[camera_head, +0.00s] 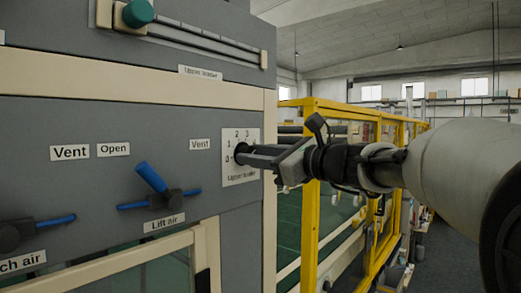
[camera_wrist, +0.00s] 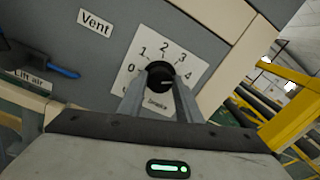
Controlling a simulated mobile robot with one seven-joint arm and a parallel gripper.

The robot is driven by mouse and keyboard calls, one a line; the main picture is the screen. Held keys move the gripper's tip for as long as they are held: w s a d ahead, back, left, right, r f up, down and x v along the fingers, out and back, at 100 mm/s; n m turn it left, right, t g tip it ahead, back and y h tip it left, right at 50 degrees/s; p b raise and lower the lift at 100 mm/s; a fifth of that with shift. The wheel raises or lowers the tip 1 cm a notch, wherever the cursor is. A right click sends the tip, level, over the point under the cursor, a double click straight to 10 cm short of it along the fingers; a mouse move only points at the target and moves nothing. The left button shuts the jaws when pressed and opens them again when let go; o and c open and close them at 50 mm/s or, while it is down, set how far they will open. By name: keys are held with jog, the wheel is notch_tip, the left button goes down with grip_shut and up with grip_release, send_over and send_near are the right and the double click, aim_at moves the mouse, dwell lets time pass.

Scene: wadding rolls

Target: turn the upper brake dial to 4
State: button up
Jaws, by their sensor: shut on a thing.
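The upper brake dial (camera_wrist: 160,73) is a black round knob on a white plate (camera_wrist: 133,84) with a scale from 0 to 4. A short light mark on the knob's face points roughly right, toward the side of the 4; its exact reading is hard to tell. My gripper (camera_wrist: 159,88) is shut on the dial, one finger on each side. In the head view my gripper (camera_head: 246,156) reaches in from the right and hides most of the dial and part of the scale.
Left of the dial are a blue-handled lift air valve (camera_head: 152,178) and another blue lever (camera_head: 56,221). Above is a slotted rail with a green knob (camera_head: 138,13). A yellow frame (camera_head: 312,200) stands close behind my gripper. Grey floor shows at right.

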dwell(0.4)
jog(key=o, duration=1)
jog(key=shift+o, duration=0.2)
jog(key=b+v, duration=0.2)
jog(key=v, duration=1.5)
jog(key=shift+s, duration=0.3)
jog(key=shift+d, duration=0.1)
